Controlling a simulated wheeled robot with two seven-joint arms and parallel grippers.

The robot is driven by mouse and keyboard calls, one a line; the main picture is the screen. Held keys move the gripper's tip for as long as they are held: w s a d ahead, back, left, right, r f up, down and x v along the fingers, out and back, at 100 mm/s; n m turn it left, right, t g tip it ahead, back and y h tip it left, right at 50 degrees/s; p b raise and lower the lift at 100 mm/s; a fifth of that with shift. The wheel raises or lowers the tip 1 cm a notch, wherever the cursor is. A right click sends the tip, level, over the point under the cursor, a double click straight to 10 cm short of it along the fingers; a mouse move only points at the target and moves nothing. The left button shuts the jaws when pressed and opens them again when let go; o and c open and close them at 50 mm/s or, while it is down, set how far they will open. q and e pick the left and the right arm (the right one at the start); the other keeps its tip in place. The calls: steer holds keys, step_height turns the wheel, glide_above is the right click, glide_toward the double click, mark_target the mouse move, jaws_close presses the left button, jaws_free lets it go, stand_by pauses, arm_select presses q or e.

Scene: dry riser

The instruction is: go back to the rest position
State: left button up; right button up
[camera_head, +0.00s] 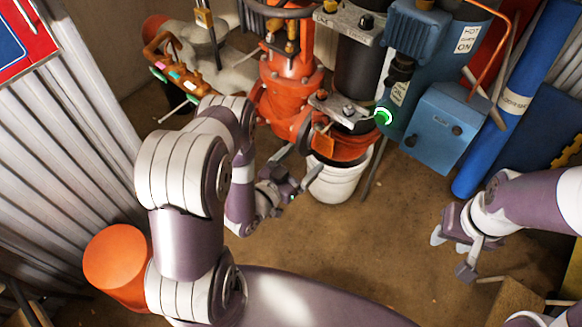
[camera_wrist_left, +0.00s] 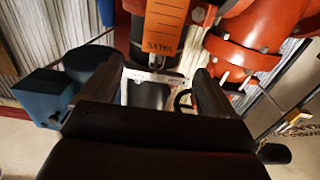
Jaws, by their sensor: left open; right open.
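My left gripper (camera_head: 300,190) is in the middle of the head view, low in front of the red valve and just left of the white bucket. Its jaws are open, with nothing seen between them. In the left wrist view its two fingers (camera_wrist_left: 160,85) stand apart, facing the pipework and an orange tag (camera_wrist_left: 166,28). My right gripper (camera_head: 455,245) is at the right of the head view, above the brown floor, open and empty.
The red valve (camera_head: 288,90) and white bucket (camera_head: 340,180) stand close to my left gripper. A blue pump unit (camera_head: 440,130) and blue pipe (camera_head: 505,115) are at the right. An orange cylinder (camera_head: 117,262) is at the lower left. Brown floor (camera_head: 370,245) lies clear between the arms.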

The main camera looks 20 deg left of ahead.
arm_select(q)
steer(key=v, duration=0.6)
step_height(320, 180, down, 10)
steer(key=s+g+y, duration=0.2)
steer(key=s+g, duration=0.1)
steer(key=g, duration=0.4)
steer(key=s+a+r+n+g+y, duration=0.3)
steer(key=s+a+r+g+y, duration=0.15)
steer(key=a+g, duration=0.3)
steer(key=d+r+p, duration=0.3)
steer(key=r+p, duration=0.5)
steer(key=r, duration=0.9)
steer(key=d+r+g+p, duration=0.1)
steer(key=d+r+p, duration=0.3)
steer(key=r+p, duration=0.5)
step_height(320, 180, up, 9)
steer(key=shift+s+f+n+p, duration=0.15)
steer(key=shift+s+n+p, duration=0.15)
steer(key=shift+s+n, duration=0.15)
